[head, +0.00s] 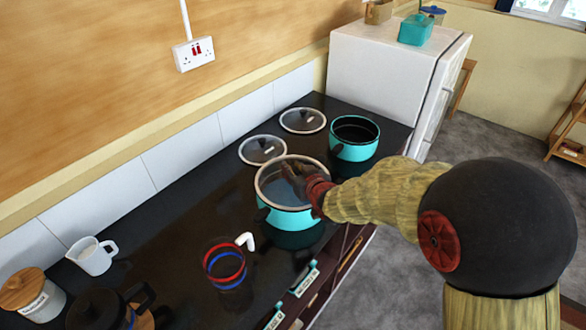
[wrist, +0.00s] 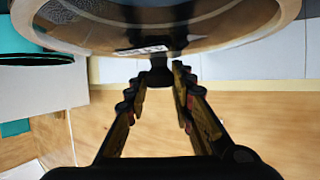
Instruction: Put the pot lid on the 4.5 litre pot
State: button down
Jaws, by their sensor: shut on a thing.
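My gripper (head: 296,180) is shut on the knob of a glass pot lid (head: 271,180) with a pale rim. The lid and its small label also show large in the wrist view (wrist: 230,28), with the fingers (wrist: 160,80) on either side of the dark knob. The lid is over the nearer turquoise pot (head: 287,220), roughly lined up with it. I cannot tell whether it touches the pot's rim. A second turquoise pot (head: 354,151) stands open behind, to the right. I cannot read a volume on either pot.
Two more glass lids, one nearer (head: 262,150) and one farther (head: 303,120), lie by the tiled wall. A glass with red and blue bands (head: 225,268) stands in front. A white jug (head: 92,256) and a canister (head: 34,298) are at left. A white cabinet (head: 385,70) stands behind.

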dwell(0.3)
jog(key=c, duration=1.5)
grip_release()
jog(key=shift+c, duration=0.2)
jog(key=shift+o, duration=0.4)
jog(key=shift+f, duration=0.15)
jog(key=shift+s, duration=0.15)
jog(key=v, duration=1)
jog(key=shift+d, duration=0.15)
jog(key=shift+v, duration=0.85)
